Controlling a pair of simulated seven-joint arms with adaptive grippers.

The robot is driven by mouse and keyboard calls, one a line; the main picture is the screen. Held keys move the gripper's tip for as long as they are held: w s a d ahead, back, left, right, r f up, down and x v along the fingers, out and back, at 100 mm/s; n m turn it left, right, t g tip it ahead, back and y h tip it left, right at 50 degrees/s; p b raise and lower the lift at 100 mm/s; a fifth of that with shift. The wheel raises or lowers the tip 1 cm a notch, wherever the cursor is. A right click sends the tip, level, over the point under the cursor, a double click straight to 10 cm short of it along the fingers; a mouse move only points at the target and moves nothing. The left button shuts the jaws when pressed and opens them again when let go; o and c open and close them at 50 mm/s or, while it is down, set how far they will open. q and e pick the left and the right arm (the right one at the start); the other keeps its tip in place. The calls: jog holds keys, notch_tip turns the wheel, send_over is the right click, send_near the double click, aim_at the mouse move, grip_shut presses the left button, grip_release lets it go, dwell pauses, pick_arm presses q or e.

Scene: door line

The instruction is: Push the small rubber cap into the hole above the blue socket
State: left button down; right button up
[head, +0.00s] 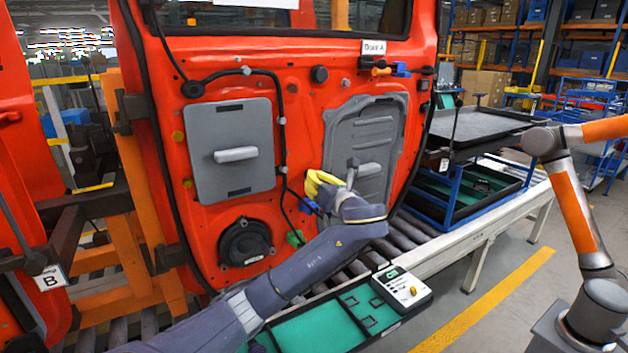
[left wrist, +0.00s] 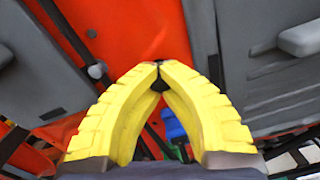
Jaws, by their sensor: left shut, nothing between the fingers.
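My left gripper (head: 312,182) has yellow fingers and is at the orange-red door panel (head: 300,130), between its two grey covers. In the left wrist view the fingertips (left wrist: 159,66) meet, shut with nothing held between them. A small dark round spot (left wrist: 160,85) shows just behind the tips; I cannot tell whether it is the rubber cap or the open hole. The blue socket (left wrist: 173,124) is below that spot, partly hidden by the fingers. It also shows in the head view (head: 308,207) just under the gripper. My right gripper is not in view.
A black cable (head: 283,130) runs down the door beside the gripper. A green connector (head: 295,238) sits below the blue socket. A green-lined tray (head: 325,325) and a white device (head: 401,291) are in front of the door. An orange arm (head: 572,205) stands at right.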

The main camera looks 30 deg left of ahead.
pick_arm(q)
jog(key=shift+x, duration=1.1)
dwell(1.0)
jog(key=c, duration=2.2)
grip_release()
jog(key=c, duration=1.5)
grip_release()
jog(key=shift+a, duration=0.1)
jog(key=shift+s, duration=0.1)
jog(key=v, duration=2.3)
jog(key=shift+d, duration=0.2)
